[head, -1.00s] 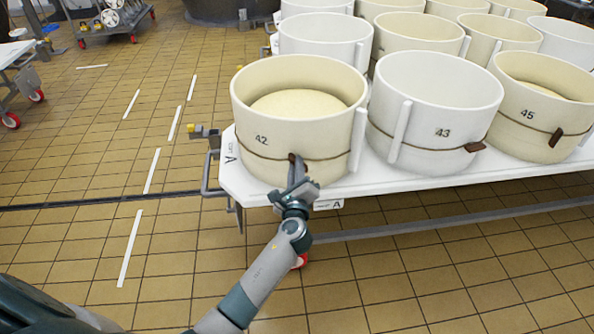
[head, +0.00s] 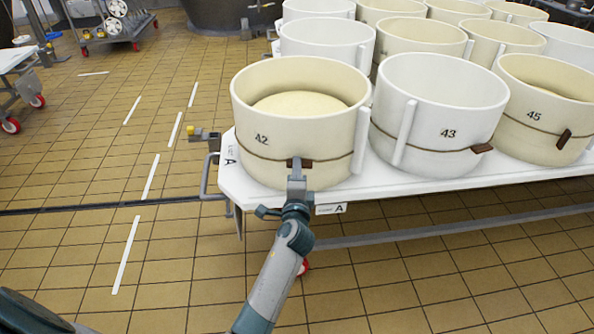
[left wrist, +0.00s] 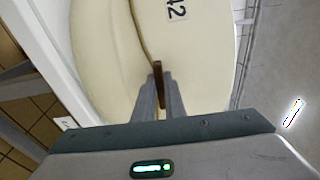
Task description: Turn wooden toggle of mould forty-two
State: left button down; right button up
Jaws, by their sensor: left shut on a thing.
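Mould forty-two (head: 262,115) is a cream round tub with a pale cheese inside, at the front left corner of the white table. A dark cord runs round it and carries a brown wooden toggle (head: 305,163) on its front. In the head view the toggle lies about level along the cord. My left gripper (head: 297,168) reaches up from below and is shut on the toggle. In the left wrist view the toggle (left wrist: 158,75) stands between the fingers (left wrist: 158,92), with the mould's wall (left wrist: 195,65) behind it. My right gripper is in neither view.
Mould 43 (head: 430,95) and mould 45 (head: 540,90) stand to the right on the same white table (head: 415,190), with more moulds behind. A grey metal handle (head: 208,180) sticks out at the table's left end. The tiled floor at left is mostly clear.

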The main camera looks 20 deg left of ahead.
pick_arm(q)
jog(key=shift+f, duration=0.1)
dwell(0.3)
jog(key=c, duration=1.8)
grip_release()
jog(key=v, duration=1.2)
jog(key=shift+f, duration=0.1)
